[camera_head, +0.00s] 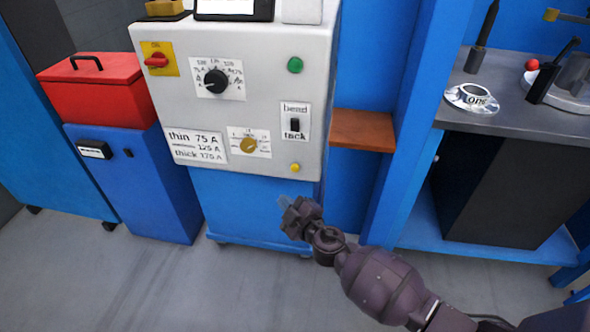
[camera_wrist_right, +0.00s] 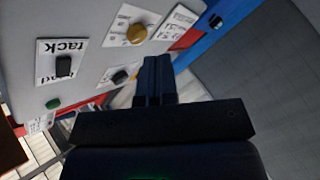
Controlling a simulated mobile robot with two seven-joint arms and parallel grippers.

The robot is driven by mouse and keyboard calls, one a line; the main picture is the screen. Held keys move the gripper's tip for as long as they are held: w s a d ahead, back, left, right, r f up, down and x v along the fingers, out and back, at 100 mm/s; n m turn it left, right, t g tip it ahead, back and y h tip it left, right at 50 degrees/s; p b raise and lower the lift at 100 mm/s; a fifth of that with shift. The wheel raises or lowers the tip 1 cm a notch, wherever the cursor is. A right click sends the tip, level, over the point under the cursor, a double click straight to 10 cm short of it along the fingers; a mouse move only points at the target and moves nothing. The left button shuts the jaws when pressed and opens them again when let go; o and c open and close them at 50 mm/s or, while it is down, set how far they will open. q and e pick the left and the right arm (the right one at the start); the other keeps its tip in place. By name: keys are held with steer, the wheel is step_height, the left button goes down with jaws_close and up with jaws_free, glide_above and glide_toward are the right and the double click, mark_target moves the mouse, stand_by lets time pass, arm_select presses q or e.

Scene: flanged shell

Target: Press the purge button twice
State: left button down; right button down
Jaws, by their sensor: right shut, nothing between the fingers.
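The light grey control panel (camera_head: 250,110) stands on a blue cabinet. It carries a small yellow button (camera_head: 295,167) at its lower right and a green button (camera_head: 295,65) at its upper right. I can read no purge label on either. My right gripper (camera_head: 284,204) is in front of the blue cabinet, just below the yellow button and apart from the panel in the picture. In the right wrist view its fingers (camera_wrist_right: 155,75) are shut together and empty, over the panel face. The green button (camera_wrist_right: 53,103) shows there at left; the yellow button cannot be made out. My left gripper is not in view.
The panel also has a bead/tack switch (camera_head: 294,125), a black dial (camera_head: 215,81), a yellow knob (camera_head: 248,145) and a red switch (camera_head: 157,60). A brown shelf (camera_head: 362,130) juts out at right. Floor in front is clear.

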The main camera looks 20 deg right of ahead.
mark_target(295, 168)
steer(key=shift+w+d, duration=0.1)
arm_select(q)
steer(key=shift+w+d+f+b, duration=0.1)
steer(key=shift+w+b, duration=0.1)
steer(key=shift+b, duration=0.65)
arm_select(e)
steer(key=w+d, duration=0.4)
steer(key=w, duration=0.3)
steer(key=shift+d, duration=0.4)
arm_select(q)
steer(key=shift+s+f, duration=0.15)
arm_select(e)
steer(key=shift+w, duration=0.15)
stand_by(0.8)
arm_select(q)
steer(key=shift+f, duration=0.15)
arm_select(e)
steer(key=shift+w+d, duration=0.2)
steer(key=shift+w, duration=0.05)
